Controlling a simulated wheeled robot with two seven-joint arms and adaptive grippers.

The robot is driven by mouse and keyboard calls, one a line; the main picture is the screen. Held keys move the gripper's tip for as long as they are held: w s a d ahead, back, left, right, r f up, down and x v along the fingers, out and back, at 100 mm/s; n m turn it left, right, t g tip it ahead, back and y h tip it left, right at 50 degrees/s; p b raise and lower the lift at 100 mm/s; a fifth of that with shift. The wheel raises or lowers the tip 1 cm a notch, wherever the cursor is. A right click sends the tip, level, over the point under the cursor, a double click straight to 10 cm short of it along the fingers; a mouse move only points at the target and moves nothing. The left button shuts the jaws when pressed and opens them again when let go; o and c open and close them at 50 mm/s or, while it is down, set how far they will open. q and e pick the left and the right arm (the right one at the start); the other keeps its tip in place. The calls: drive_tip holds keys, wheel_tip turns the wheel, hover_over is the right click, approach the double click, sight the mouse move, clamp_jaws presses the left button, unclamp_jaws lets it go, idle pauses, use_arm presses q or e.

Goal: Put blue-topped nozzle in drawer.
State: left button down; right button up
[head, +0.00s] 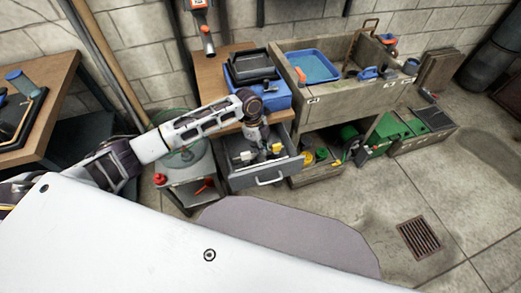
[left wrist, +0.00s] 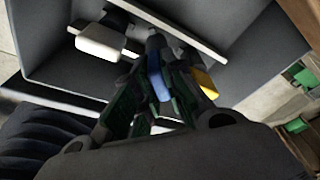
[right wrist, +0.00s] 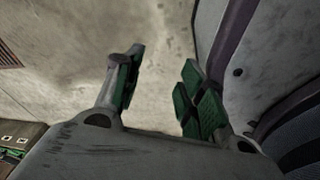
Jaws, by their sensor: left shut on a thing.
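The grey drawer (head: 236,180) is pulled open under the wooden bench at the centre of the head view. My left gripper (head: 263,150) reaches down into it from above. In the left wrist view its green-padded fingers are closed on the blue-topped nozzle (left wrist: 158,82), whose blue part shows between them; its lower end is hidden. The grey drawer wall (left wrist: 60,65) surrounds the fingers there. I cannot tell whether the nozzle touches the drawer floor. My right gripper (right wrist: 160,72) is open and empty above the concrete floor, outside the head view.
A white-ended piece (left wrist: 100,42) and a yellow piece (left wrist: 206,84) are near the left fingers. A blue case (head: 265,97) with a black tray stands on the bench above the drawer. A concrete sink (head: 375,95) is to the right. A small cart (head: 190,190) stands left.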

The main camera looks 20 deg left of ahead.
use_arm(q)
drive_tip(key=shift+f, duration=0.95)
use_arm(e)
drive_tip(key=shift+w+a+r, duration=0.2)
drive_tip(key=shift+w+a, duration=0.1)
drive_tip(key=shift+w, duration=0.45)
use_arm(q)
drive_tip(key=shift+f, duration=0.15)
use_arm(e)
drive_tip(key=shift+s, duration=0.3)
use_arm(q)
drive_tip(key=c, duration=1.8)
unclamp_jaws()
drive_tip(key=shift+o, duration=0.2)
use_arm(e)
drive_tip(key=shift+f, duration=0.1)
